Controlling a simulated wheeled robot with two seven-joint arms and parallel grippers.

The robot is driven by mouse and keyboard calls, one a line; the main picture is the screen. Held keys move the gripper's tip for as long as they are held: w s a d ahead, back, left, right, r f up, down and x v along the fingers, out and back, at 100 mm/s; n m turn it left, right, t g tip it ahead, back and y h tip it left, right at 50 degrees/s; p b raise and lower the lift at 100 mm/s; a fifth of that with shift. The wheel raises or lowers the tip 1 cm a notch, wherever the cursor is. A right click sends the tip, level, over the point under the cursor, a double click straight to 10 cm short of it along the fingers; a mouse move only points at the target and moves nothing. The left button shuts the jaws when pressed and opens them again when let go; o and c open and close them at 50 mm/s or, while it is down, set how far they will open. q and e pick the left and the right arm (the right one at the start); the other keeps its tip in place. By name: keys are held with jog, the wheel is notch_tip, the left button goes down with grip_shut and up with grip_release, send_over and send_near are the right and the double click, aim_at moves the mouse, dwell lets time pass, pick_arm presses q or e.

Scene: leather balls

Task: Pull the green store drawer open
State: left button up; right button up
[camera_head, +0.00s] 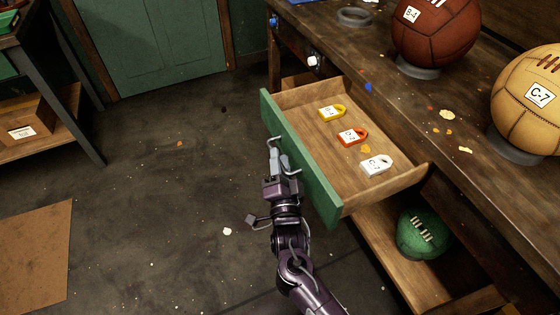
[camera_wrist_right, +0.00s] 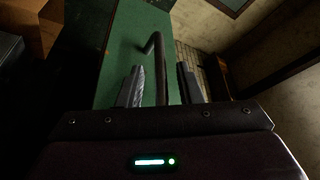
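The green-fronted drawer (camera_head: 312,168) stands pulled out from the wooden bench in the head view, its inside showing. Yellow (camera_head: 332,112), red (camera_head: 352,136) and white (camera_head: 376,165) tags lie in it. My right gripper (camera_head: 282,160) is at the outer side of the green front, by its metal handle. In the right wrist view, the dark handle bar (camera_wrist_right: 160,75) runs between the two fingers of my right gripper (camera_wrist_right: 160,85). A gap shows on each side of the bar, so the fingers look open around it. My left gripper is not in view.
A brown ball (camera_head: 436,32) and a tan ball (camera_head: 530,105) stand on the bench top (camera_head: 400,100). A green ball (camera_head: 424,234) sits on the shelf below the drawer. A shelf unit (camera_head: 50,120) stands at left.

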jog(key=shift+s+f, duration=0.1)
jog(key=shift+s, duration=0.05)
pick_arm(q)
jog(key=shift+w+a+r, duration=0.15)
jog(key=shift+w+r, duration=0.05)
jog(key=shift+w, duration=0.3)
pick_arm(e)
jog(key=v, duration=0.7)
jog(key=shift+s, duration=0.3)
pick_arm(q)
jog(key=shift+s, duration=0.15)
